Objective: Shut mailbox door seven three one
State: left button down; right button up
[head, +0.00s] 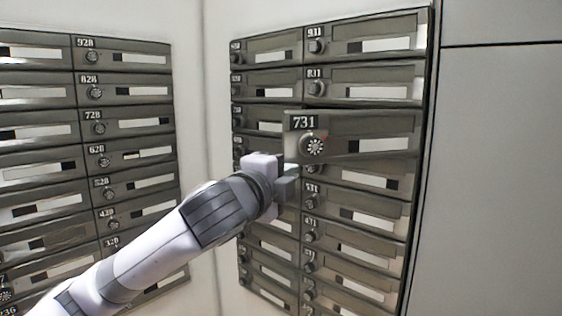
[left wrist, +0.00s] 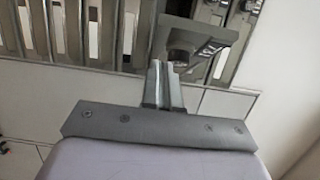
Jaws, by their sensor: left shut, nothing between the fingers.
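Mailbox door 731 (head: 372,140) is a dark grey panel with a number plate, a round knob (head: 314,147) and a pale window strip. It stands ajar, its left end swung out from the cabinet toward me. My left gripper (head: 288,178) is shut and empty, just below and left of the knob end. In the left wrist view its closed fingers (left wrist: 163,86) point up at the open door (left wrist: 196,34), close under the knob (left wrist: 181,56). I cannot tell whether they touch. My right gripper is not in view.
Other closed mailbox doors surround it in the right cabinet, such as 831 (head: 372,84) above. A second cabinet (head: 130,93) stands on the left wall. Bare pale wall (head: 500,180) lies to the right.

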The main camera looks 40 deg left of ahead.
aim_at(290, 162)
pick_arm(q)
jog(key=shift+w+a+p, duration=0.35)
jog(key=shift+w+a, duration=1.25)
jog(key=shift+a, duration=0.1)
jog(key=shift+a, duration=0.2)
